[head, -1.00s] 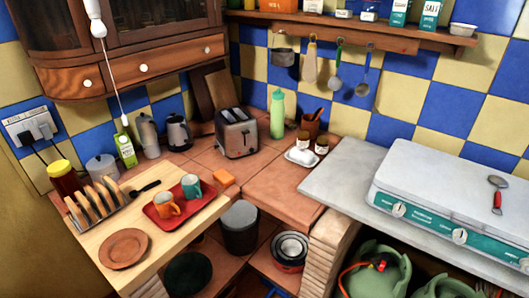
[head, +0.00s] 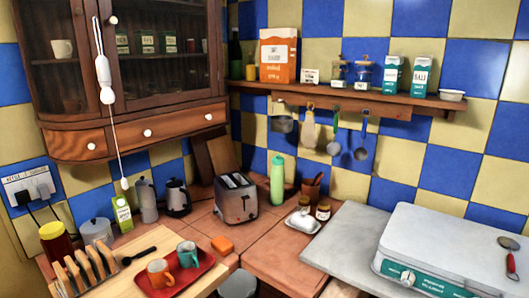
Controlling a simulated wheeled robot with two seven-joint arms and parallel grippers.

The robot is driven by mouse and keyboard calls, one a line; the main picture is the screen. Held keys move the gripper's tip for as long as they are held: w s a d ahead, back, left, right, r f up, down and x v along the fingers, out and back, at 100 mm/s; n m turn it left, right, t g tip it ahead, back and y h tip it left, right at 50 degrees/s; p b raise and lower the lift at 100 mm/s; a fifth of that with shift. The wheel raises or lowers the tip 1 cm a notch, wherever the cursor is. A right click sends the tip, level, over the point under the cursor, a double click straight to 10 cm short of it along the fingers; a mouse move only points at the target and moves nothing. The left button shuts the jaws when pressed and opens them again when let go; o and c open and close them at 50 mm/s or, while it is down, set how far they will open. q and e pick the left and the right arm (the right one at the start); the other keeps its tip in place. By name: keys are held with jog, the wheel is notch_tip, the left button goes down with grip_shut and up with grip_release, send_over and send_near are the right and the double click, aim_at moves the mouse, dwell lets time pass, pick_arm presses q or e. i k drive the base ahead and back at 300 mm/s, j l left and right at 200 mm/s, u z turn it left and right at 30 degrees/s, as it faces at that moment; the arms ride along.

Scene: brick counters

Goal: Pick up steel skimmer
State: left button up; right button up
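Several utensils hang from the rail under the wall shelf. One has a green handle and a grey metal head (head: 333,147). To its right hangs one with a blue handle and a wider round grey head (head: 361,152). Either could be the steel skimmer; the heads are too small to show holes. A small metal utensil with a red handle (head: 510,258) lies on the closed white stove lid at the right. Neither of my grippers is in view.
The shelf (head: 440,101) holds an orange packet (head: 278,55), jars, cartons and a white bowl. Below stand a green bottle (head: 277,181), a toaster (head: 236,198), a brown pot and a white dish with jars. The grey slab (head: 345,245) left of the stove is bare.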

aim_at(507, 241)
jog(key=z, duration=1.6)
jog(key=i+l+u, duration=0.1)
